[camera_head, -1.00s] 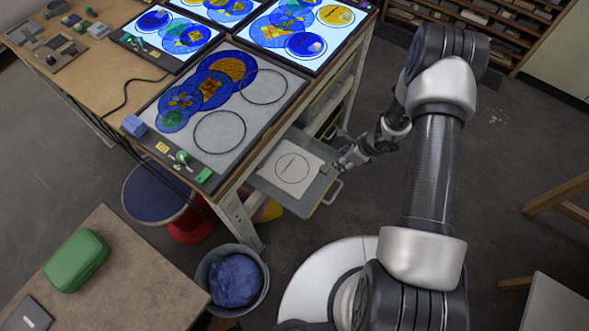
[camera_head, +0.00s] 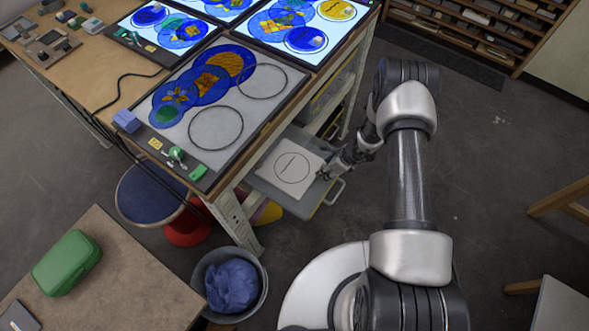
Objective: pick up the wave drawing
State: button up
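The wave drawing (camera_head: 291,168) is a white sheet with a black circle and a short wavy line inside it. It lies in a pulled-out grey drawer (camera_head: 301,207) below the light table, on the table's right side. My gripper (camera_head: 326,172) is at the right edge of the sheet, over the drawer. Its fingers are small and dark here, so whether they are open, or touch the paper, cannot be made out.
The light table (camera_head: 180,152) with painted glass discs and two empty ring outlines stands above and left of the drawer. A bucket (camera_head: 262,290) with a blue bag, a round stool (camera_head: 150,196) and a wooden table with a green case (camera_head: 67,262) are at lower left.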

jog(key=shift+c, duration=0.2)
grip_shut()
dwell(0.3)
jog(key=shift+r, duration=0.15)
